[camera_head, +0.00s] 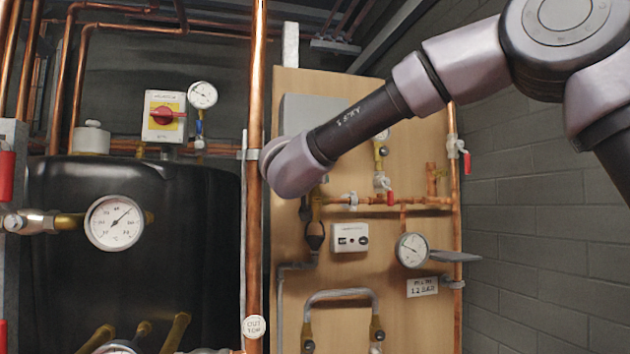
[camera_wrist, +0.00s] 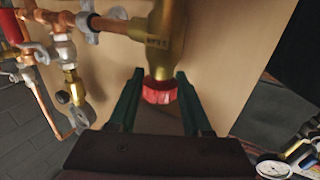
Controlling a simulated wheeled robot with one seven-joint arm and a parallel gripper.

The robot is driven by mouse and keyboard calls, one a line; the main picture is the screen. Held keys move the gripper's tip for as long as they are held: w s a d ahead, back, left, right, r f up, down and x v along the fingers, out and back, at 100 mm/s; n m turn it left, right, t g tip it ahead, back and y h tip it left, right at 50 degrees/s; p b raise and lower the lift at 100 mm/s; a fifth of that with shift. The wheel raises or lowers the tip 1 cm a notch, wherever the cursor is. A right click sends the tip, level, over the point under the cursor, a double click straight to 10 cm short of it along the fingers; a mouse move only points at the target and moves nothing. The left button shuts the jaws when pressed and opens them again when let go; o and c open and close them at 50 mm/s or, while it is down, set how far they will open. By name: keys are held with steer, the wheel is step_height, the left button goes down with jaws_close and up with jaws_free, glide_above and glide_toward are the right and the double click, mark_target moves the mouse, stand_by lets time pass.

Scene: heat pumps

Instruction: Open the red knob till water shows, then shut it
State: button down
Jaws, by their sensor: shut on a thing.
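The red knob (camera_wrist: 158,92) shows in the wrist view at the lower end of a brass valve body (camera_wrist: 165,45). It is round with a ribbed edge. My gripper (camera_wrist: 159,74) has one green finger on each side of the knob and is shut on it. In the head view my forearm and wrist cover this spot, so neither the knob nor the fingers can be seen there. I see no water in either view.
Copper pipework, a gauge (camera_head: 411,250) and a white control box (camera_head: 350,238) are on the wooden board (camera_head: 400,310). A vertical copper pipe (camera_head: 256,200) stands left of my wrist. A black tank (camera_head: 190,250) is further left. A grey block wall (camera_head: 560,230) is on the right.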

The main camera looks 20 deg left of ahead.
steer(key=shift+r, duration=0.15)
steer(key=shift+c, duration=1.7)
jaws_free()
steer(key=s, duration=1)
steer(key=shift+s+d, duration=0.4)
steer(key=shift+d, duration=0.05)
